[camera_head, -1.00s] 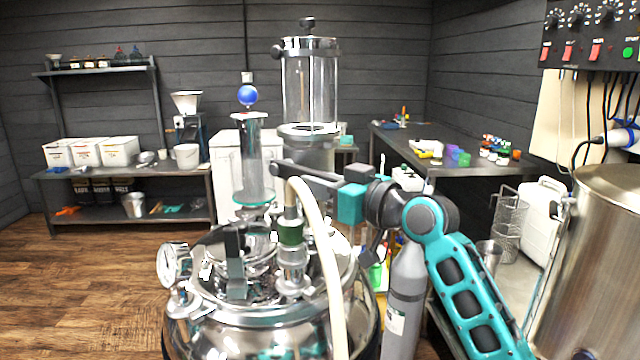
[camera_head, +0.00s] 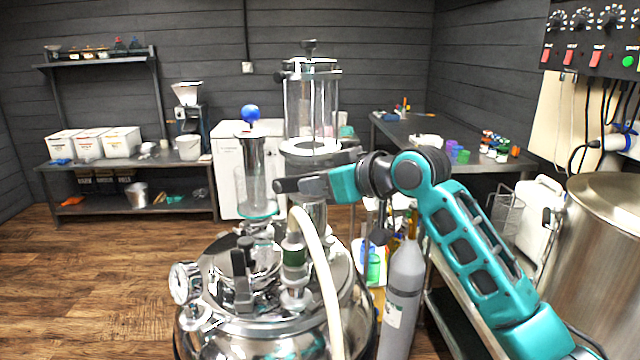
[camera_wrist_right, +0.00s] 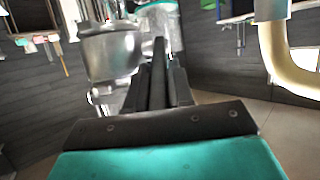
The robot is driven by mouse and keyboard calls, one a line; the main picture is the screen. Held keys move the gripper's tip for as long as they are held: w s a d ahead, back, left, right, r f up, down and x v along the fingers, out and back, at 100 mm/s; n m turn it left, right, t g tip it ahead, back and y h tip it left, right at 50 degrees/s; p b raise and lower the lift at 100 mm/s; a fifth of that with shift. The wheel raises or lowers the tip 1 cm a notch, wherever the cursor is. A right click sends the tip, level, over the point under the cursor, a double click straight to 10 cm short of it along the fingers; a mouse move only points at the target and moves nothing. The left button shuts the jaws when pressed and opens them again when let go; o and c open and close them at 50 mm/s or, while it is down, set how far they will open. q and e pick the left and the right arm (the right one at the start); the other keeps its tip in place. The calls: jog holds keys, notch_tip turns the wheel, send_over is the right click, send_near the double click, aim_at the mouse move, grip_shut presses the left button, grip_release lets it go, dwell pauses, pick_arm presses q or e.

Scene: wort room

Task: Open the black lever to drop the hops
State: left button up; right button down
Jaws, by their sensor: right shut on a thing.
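A clear hop cylinder (camera_head: 311,105) with steel bands stands upright over the steel vessel (camera_head: 265,325). My right gripper (camera_head: 290,186) reaches in from the right, in front of the steel pipe below that cylinder. In the right wrist view its dark fingers (camera_wrist_right: 157,92) are closed around a narrow black bar, which looks like the black lever (camera_wrist_right: 158,58). The fingers hide much of the lever, and its pivot is not clear. Whether any hops are in the cylinder I cannot tell. My left gripper is not in view.
A slim glass column with a blue ball (camera_head: 250,113) stands left of the hop cylinder. A pale hose (camera_head: 322,265) arches over the vessel lid. A grey gas bottle (camera_head: 402,295) stands right of the vessel, below my arm. The wooden floor at left is clear.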

jog(key=shift+w+a+r+g+h, duration=0.15)
jog(key=shift+w+r+g+h, duration=0.05)
jog(key=shift+r+g+h, duration=0.3)
jog(key=shift+w+a+r+g+h, duration=0.2)
jog(key=shift+r+g+h, duration=0.2)
jog(key=shift+r+g, duration=0.15)
jog(key=shift+r, duration=0.15)
jog(key=c, duration=1.1)
grip_release()
jog(key=v, duration=1.3)
jog(key=shift+a+b, duration=0.15)
jog(key=shift+b, duration=0.2)
jog(key=shift+c, duration=0.3)
